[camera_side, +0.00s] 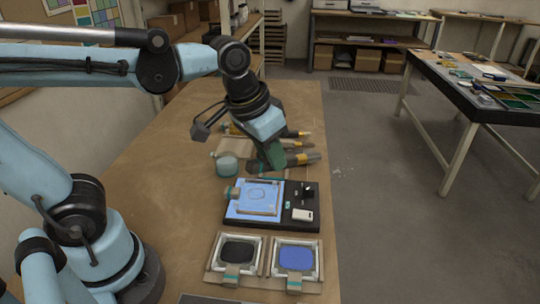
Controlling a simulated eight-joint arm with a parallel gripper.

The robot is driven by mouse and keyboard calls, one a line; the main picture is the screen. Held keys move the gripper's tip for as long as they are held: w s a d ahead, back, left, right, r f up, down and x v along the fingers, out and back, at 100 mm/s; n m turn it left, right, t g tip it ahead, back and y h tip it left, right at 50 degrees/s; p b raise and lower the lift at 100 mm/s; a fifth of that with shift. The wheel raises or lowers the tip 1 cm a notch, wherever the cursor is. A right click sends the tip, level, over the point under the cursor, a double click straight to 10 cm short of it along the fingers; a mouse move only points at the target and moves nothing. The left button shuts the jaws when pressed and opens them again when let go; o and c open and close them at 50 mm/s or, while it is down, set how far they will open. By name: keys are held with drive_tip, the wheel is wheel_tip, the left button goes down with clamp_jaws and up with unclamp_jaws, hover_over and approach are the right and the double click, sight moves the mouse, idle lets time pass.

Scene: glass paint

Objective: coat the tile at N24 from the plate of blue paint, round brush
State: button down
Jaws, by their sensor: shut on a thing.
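My gripper (268,168) points down over the far side of the black panel, beside the brushes. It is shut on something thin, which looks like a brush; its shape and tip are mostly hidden. Dark brushes with yellow bands (306,159) lie just right of the gripper. The plate of blue paint (297,258) is at the front right, in a pale square frame. A light blue sheet (240,208) with a framed square on it lies on the black panel (303,228). I cannot read N24 or pick out that tile.
A plate of black paint (238,250) sits left of the blue one. A round grey-green jar (227,166) stands left of my gripper. A small white block (302,215) is on the panel. The left part of the brown table (165,175) is clear.

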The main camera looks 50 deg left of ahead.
drive_tip(key=s+d+m+g, duration=0.1)
drive_tip(key=s+d+g, duration=0.6)
drive_tip(key=s+d, duration=0.15)
drive_tip(key=shift+w+d+f, duration=0.1)
drive_tip(key=shift+d+f, duration=0.1)
drive_tip(key=shift+f, duration=1)
drive_tip(key=shift+w+d+f, duration=0.1)
drive_tip(key=shift+d+f, duration=0.1)
drive_tip(key=shift+f, duration=1)
drive_tip(key=shift+f, duration=0.45)
drive_tip(key=shift+r, duration=1.1)
drive_tip(key=shift+r, duration=0.1)
drive_tip(key=shift+r, duration=1.9)
